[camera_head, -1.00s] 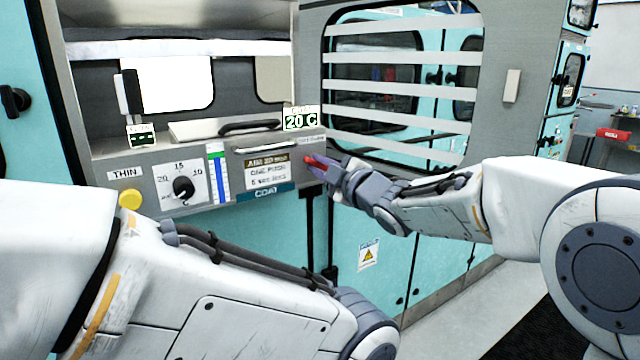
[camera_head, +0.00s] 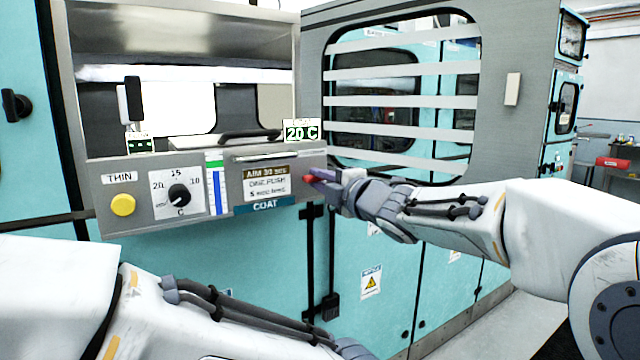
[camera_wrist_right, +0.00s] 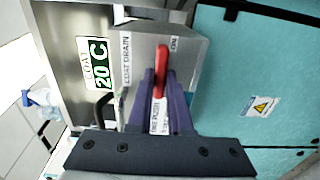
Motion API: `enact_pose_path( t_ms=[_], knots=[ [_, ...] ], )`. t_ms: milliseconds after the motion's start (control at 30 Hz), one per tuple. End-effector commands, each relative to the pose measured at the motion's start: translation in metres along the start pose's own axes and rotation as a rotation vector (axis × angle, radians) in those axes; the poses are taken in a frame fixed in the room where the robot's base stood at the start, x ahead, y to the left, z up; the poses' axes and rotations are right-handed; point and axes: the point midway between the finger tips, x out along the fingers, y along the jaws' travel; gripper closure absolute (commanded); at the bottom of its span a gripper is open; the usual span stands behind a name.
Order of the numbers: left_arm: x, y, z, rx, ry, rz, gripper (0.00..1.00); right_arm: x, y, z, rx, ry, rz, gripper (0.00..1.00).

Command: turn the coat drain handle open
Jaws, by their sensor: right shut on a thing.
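The coat drain handle is a red lever (camera_wrist_right: 161,72) on the end face of the grey coat panel, beside a label reading COAT DRAIN (camera_wrist_right: 127,60). In the right wrist view my right gripper (camera_wrist_right: 160,88) has its purple fingers on both sides of the lever and is shut on it. In the head view the red of the handle (camera_head: 310,178) shows at the tips of my right gripper (camera_head: 322,182), at the panel's right end. Most of the handle is hidden there by the fingers. My left arm crosses the lower left, and its gripper is out of view.
The coat panel (camera_head: 140,222) carries a yellow button (camera_head: 123,205), a black dial (camera_head: 179,194) and a level gauge (camera_head: 217,185). A 20 C display (camera_head: 301,130) stands above it. A slatted window (camera_head: 400,95) is behind my right arm.

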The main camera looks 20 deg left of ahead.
Motion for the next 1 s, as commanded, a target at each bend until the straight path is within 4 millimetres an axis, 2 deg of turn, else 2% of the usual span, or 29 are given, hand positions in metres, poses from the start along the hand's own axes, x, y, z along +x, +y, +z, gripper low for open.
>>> enact_pose_path(
  t_ms=[333, 367, 400, 433, 767, 867, 1000],
  knots=[
    [0.0, 0.0, 0.0, 0.0, 0.0, 0.0, 0.5, 0.0, -0.001, -0.001, -0.006, 0.002, -0.002, 1.0],
    [0.0, 0.0, 0.0, 0.0, 0.0, 0.0, 0.5, 0.0, -0.001, -0.001, -0.006, 0.002, -0.002, 0.75],
    [0.0, 0.0, 0.0, 0.0, 0.0, 0.0, 0.5, 0.0, -0.001, -0.001, -0.006, 0.002, -0.002, 0.6],
    [0.0, 0.0, 0.0, 0.0, 0.0, 0.0, 0.5, 0.0, -0.001, -0.001, -0.006, 0.002, -0.002, 0.53],
    [0.001, 0.0, 0.0, 0.0, 0.0, 0.0, 0.5, -0.002, 0.0, 0.0, -0.003, 0.0, -0.001, 0.53],
    [0.003, 0.0, 0.0, 0.0, 0.0, 0.0, 0.5, -0.01, -0.001, 0.0, -0.003, -0.001, -0.001, 0.53],
    [0.007, -0.001, 0.0, 0.0, 0.0, 0.0, 0.5, -0.035, -0.001, 0.001, -0.004, -0.001, 0.0, 0.53]
  ],
)
